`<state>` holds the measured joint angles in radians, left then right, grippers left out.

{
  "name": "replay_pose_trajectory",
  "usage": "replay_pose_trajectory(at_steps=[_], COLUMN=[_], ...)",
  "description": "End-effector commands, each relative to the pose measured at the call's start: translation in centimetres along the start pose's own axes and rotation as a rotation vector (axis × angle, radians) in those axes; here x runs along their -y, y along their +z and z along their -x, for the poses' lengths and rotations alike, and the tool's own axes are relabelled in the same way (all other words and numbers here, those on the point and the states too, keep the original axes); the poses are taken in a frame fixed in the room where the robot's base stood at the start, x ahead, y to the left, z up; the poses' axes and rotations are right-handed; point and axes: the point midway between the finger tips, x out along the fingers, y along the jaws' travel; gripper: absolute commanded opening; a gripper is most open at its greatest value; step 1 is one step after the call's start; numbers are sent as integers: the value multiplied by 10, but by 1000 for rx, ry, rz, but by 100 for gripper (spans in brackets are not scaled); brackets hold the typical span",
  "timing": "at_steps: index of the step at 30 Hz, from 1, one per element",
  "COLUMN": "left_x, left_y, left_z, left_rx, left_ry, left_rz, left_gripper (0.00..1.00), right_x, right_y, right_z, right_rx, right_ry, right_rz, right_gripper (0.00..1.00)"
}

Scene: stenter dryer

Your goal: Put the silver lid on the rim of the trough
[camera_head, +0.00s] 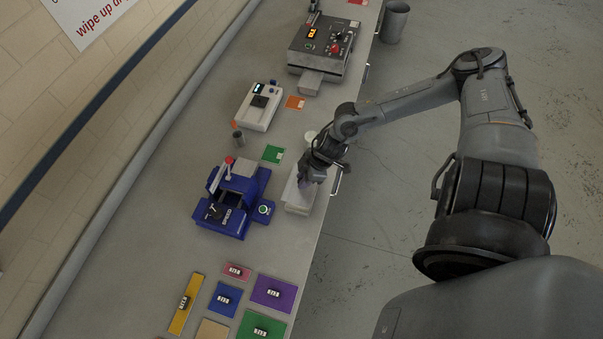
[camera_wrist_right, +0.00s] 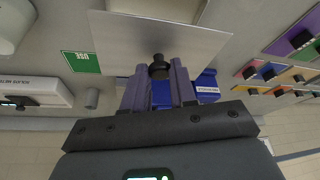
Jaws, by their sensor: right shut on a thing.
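My right gripper (camera_head: 306,182) is low over the front edge of the bench, above a pale box-shaped trough (camera_head: 297,208). In the right wrist view, my right gripper (camera_wrist_right: 159,72) is shut on the black knob of the silver lid (camera_wrist_right: 120,52), a flat, thin plate. A pale edge beyond the lid in that view may be the trough. The head view does not clearly show whether the lid touches the rim, and the gripper hides part of the trough. My left gripper is not in view.
A blue machine (camera_head: 235,205) with a red-knobbed lever stands left of the trough. A green card (camera_head: 273,154) and a white device (camera_head: 259,106) lie farther back. A dark control box (camera_head: 328,48) stands at the far end. Coloured plates, including a purple one (camera_head: 273,293), lie nearer.

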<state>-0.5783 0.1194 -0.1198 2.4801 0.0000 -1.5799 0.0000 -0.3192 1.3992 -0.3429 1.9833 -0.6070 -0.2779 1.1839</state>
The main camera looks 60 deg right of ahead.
Motion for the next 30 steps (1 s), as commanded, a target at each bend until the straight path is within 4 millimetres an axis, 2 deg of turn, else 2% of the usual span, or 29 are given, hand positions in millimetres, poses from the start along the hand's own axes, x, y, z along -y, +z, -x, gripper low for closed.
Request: replay_pose_trajectory(at_steps=[8,16,18,30], left_x=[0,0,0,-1], left_y=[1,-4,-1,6], left_z=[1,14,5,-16], left_rx=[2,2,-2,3], left_ry=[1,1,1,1], left_rz=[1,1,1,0], left_gripper=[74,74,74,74], right_x=[0,-1,-1,-1], right_y=[0,0,5,19], right_z=[1,5,-7,-41], right_rx=[0,1,1,1], right_ry=[0,-8,-8,-7], right_rz=[-1,-2,-2,-1], right_gripper=[0,0,0,0])
